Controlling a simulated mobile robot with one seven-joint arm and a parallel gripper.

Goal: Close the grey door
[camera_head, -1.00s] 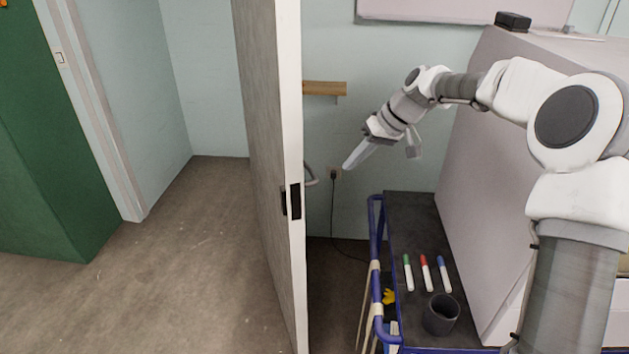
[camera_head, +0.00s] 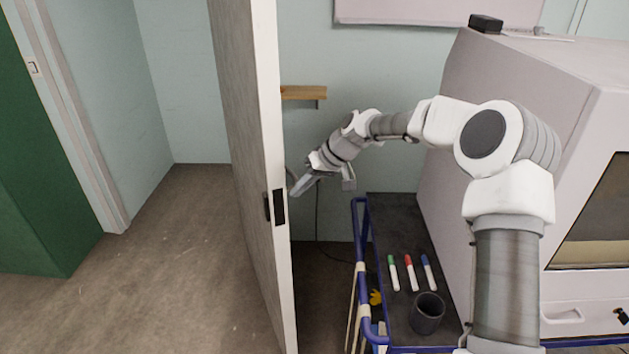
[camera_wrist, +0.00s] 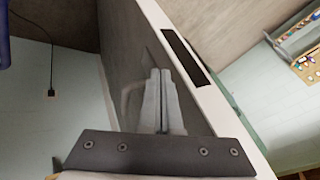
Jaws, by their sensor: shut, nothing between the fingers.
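The grey door (camera_head: 241,130) stands open, seen nearly edge-on in the head view, with its white edge (camera_head: 270,115) and a black latch plate (camera_head: 279,207) facing me. My gripper (camera_head: 297,190) is at the right side of the door, close to its face near latch height. In the wrist view my gripper (camera_wrist: 159,75) is shut and empty, its fingertips in front of the door's grey face (camera_wrist: 135,65). The black latch plate (camera_wrist: 186,60) shows there too, to the right of the fingers. I cannot tell whether the fingertips touch the door. The door handle is mostly hidden behind my gripper.
A blue-railed cart (camera_head: 395,212) with markers (camera_head: 409,273) and a dark cup (camera_head: 427,312) stands right of the door. A wooden shelf (camera_head: 303,93) is on the wall. The floor (camera_head: 180,260) left of the door is clear.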

